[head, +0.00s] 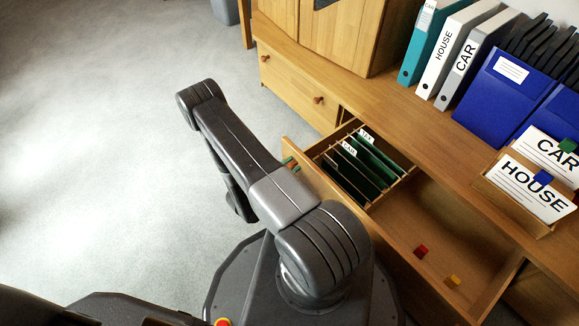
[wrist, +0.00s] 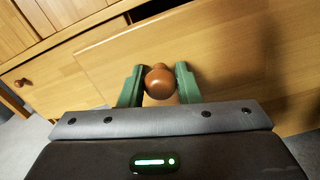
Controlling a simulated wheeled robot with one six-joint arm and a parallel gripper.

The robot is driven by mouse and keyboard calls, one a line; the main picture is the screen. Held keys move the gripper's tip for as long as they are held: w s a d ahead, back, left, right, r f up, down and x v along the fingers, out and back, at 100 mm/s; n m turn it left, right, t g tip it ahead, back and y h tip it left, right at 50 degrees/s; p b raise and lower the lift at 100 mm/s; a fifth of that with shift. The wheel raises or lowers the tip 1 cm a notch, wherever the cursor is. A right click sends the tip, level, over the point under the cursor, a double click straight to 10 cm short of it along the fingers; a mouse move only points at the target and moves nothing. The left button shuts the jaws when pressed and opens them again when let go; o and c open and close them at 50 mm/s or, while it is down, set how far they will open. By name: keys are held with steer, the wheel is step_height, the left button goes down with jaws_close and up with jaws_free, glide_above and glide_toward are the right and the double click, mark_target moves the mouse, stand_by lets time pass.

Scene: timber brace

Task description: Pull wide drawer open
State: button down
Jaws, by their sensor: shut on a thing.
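The wide drawer (head: 437,222) stands open in the head view, with its inside showing. Its wooden front (wrist: 240,65) fills much of the wrist view. A round brown knob (wrist: 159,77) on that front sits between the green fingers of my gripper (wrist: 158,84), which is shut on it. In the head view my arm mostly hides the gripper (head: 291,163) and the knob. The drawer holds green hanging files (head: 362,165) at its far left end. A red block (head: 421,252) and a yellow block (head: 453,281) lie on its bare floor.
A closed smaller drawer (head: 298,88) with two knobs is to the left, below a wooden cabinet (head: 345,35). Binders (head: 444,50), blue file boxes (head: 503,87) and a card holder (head: 515,205) stand on the top. The grey floor (head: 100,150) at left is clear.

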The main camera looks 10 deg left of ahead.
steer(key=c, duration=1.1)
jaws_free()
steer(key=p+v, duration=0.2)
steer(key=v, duration=1.1)
steer(key=shift+s+a+p, duration=0.25)
steer(key=shift+s+p, duration=0.05)
steer(key=shift+p, duration=0.1)
steer(key=shift+w, duration=0.1)
steer(key=shift+b+x, duration=1.4)
steer(key=shift+x, duration=5.4)
